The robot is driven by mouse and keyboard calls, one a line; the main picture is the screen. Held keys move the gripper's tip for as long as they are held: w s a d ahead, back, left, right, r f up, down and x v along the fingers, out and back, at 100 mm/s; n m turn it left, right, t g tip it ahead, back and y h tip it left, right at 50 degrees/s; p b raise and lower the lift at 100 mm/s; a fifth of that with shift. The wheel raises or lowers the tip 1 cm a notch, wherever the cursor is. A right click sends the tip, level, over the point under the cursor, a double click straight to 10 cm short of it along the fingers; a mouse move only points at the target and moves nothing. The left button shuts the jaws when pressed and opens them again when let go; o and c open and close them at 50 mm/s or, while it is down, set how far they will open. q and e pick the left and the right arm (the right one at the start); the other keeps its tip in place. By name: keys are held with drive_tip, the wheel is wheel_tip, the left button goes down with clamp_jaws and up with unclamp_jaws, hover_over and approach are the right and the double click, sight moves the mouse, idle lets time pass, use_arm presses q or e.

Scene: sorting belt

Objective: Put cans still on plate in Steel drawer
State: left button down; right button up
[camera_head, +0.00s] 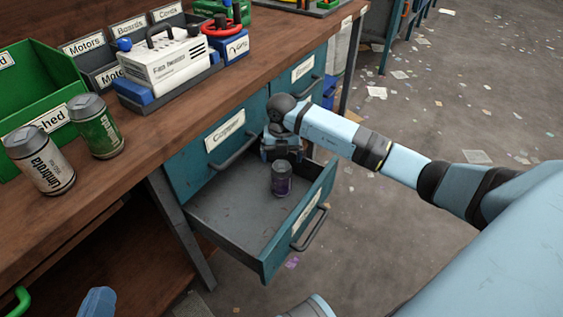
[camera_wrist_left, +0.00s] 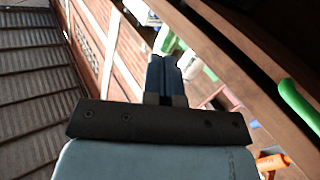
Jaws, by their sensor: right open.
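A dark purple can (camera_head: 281,180) is upright in the open teal drawer (camera_head: 225,207), whose front label is too slanted to read. My right gripper (camera_head: 282,156) is open just above the can; its fingertips are partly hidden. A beige can (camera_head: 40,161) and a green can (camera_head: 97,128) stand side by side on the wooden bench top. No plate is visible. My left gripper (camera_wrist_left: 166,75) shows in its wrist view with both blue fingers together and nothing between them; part of it shows at the bottom left of the head view (camera_head: 97,302).
A closed drawer (camera_head: 225,130) sits above the open one, with another closed drawer (camera_head: 303,70) to its right. A green bin (camera_head: 28,88), labelled boxes (camera_head: 87,46) and a white device (camera_head: 166,60) stand on the bench (camera_head: 150,135). Floor beyond is littered with scraps.

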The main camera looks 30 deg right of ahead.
wheel_tip(320, 180, up, 6)
drive_tip(key=shift+f+p, duration=0.25)
drive_tip(key=shift+p, duration=0.55)
drive_tip(key=s+a+n+y, duration=0.2)
drive_tip(key=s+a+y, duration=0.35)
drive_tip(key=a, duration=0.55)
drive_tip(key=s+a+n+y, duration=0.2)
drive_tip(key=s+a+y, duration=0.3)
drive_tip(key=a, duration=0.6)
drive_tip(key=s+a+r+m+t+y, duration=0.3)
drive_tip(key=s+r+m+t+y, duration=0.15)
drive_tip(key=r, duration=0.35)
drive_tip(key=s+a+r+m+t+y, duration=0.35)
drive_tip(key=r+m+t+y, duration=0.25)
drive_tip(key=r, duration=0.2)
use_arm(q)
drive_tip(key=shift+w+a+r+t, duration=0.15)
drive_tip(key=shift+r+t, duration=0.55)
drive_tip(key=shift+r, duration=1.15)
use_arm(e)
drive_tip(key=s+d+f+m+t+h, duration=0.1)
drive_tip(key=s+m+t+h, duration=0.1)
drive_tip(key=m+h, duration=0.4)
drive_tip(key=s+d+f+m+t+h, duration=0.1)
drive_tip(key=m+h, duration=0.5)
drive_tip(key=m, duration=0.7)
drive_tip(key=shift+s+d+t, duration=0.8)
drive_tip(key=shift+s+t, duration=0.2)
drive_tip(key=shift+t, duration=0.35)
